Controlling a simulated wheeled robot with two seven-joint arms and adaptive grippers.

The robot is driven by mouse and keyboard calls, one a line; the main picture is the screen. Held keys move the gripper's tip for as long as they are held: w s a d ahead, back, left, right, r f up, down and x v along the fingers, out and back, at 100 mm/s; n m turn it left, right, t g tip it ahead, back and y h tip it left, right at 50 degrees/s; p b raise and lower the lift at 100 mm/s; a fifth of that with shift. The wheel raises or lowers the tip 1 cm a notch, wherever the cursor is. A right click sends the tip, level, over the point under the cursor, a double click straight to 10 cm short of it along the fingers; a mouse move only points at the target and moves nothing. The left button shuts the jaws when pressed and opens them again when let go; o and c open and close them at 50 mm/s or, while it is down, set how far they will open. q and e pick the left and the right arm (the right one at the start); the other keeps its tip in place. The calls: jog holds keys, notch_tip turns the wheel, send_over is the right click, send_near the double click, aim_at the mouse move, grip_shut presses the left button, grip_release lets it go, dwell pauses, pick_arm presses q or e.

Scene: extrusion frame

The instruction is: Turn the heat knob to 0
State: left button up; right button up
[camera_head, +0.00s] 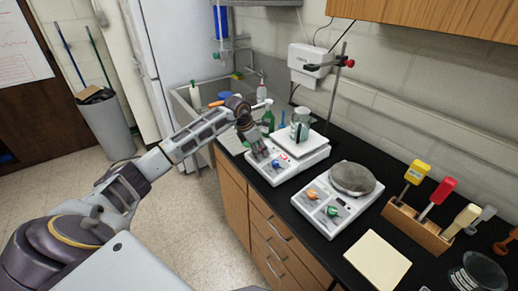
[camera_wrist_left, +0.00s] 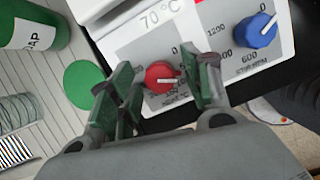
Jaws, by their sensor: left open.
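The red heat knob (camera_wrist_left: 162,77) is on the white front panel of the hot plate (camera_head: 315,153) in the left wrist view. Its white pointer line lies roughly level in that view. A 0 is printed above it, and the display beside it reads 70 °C. My left gripper (camera_head: 257,151) is at the panel in the head view. In the left wrist view its open green-tipped fingers (camera_wrist_left: 167,82) stand on either side of the red knob; contact cannot be told. The blue stir knob (camera_wrist_left: 254,29) is to the right. My right gripper is not in view.
A beaker (camera_head: 301,124) stands on the hot plate. A second device (camera_head: 321,205) with orange and green knobs is to its right, with a grey round top (camera_head: 353,178). A green bottle (camera_head: 268,121) stands behind my gripper. A wooden rack (camera_head: 416,226) holds colored-handled tools.

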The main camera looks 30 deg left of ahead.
pick_arm(q)
jog(key=c, duration=1)
jog(key=shift+n, duration=0.5)
jog(key=n+y+b, duration=0.1)
jog(key=n, duration=0.3)
jog(key=shift+n+b, duration=0.4)
jog(key=shift+d+r+n+y+b, duration=0.1)
jog(key=shift+n+y+b, duration=0.25)
jog(key=shift+n, duration=1)
jog(key=shift+n+y+b, duration=0.15)
jog(key=shift+n+b, duration=0.3)
jog(key=shift+n, duration=0.9)
